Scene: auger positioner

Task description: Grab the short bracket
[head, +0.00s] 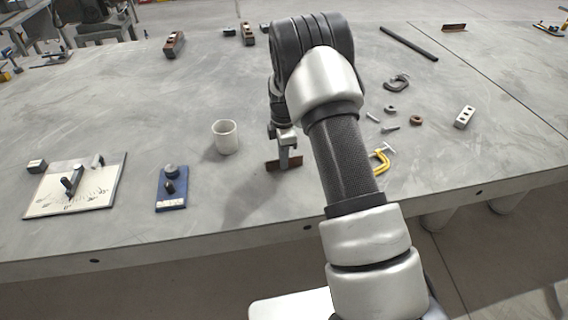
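A short rust-brown angle bracket (271,165) lies on the grey table near its front edge, left of my forearm. My gripper (289,160) points down right at this bracket, and its fingers cover the bracket's middle. Both ends of the bracket show on either side of the fingers. I cannot tell whether the fingers are closed on it or only around it. The bracket looks to be at table level. Another rust-brown angle piece (454,27) lies at the far right of the table.
A white cup (225,136) stands just left of my gripper. A blue block device (172,188) and a white angle plate (75,187) lie further left. A yellow clamp (381,161), a dark clamp (397,83) and small hardware lie right of my arm.

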